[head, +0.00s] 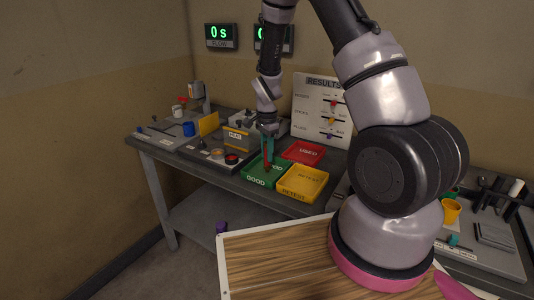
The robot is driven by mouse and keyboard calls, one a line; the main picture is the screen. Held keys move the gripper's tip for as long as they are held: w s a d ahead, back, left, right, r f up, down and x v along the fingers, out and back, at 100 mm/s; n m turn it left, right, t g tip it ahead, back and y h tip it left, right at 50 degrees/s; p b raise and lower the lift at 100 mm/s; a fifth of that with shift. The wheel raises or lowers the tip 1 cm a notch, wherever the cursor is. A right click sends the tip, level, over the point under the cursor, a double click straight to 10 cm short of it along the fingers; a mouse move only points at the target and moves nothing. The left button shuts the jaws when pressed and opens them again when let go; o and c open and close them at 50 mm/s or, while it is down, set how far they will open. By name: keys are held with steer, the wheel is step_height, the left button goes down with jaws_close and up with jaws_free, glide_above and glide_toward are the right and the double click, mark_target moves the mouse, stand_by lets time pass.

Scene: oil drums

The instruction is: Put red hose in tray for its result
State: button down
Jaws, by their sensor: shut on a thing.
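My gripper (267,150) is over the green tray marked GOOD (256,182), with its fingers pointing down. It is shut on a small red piece, the red hose (267,159), held upright between the fingers. I cannot tell whether the hose's lower end touches the tray floor. A red tray marked USED (303,152) lies behind to the right, and a yellow tray marked RETEST (302,184) to the front right. The white RESULTS board (310,100) stands at the back with rows of coloured markers; its small labels are hard to read.
A grey bench (180,153) runs along the wall. Left on it are a blue cup (189,129), a yellow panel (208,124) and a grey box (238,136). Right are a yellow cup (451,211) and tools. A green-lit display (220,36) hangs on the wall.

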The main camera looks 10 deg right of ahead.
steer(key=shift+f, duration=0.2)
steer(key=c, duration=0.7)
jaws_free()
steer(key=shift+r, duration=0.15)
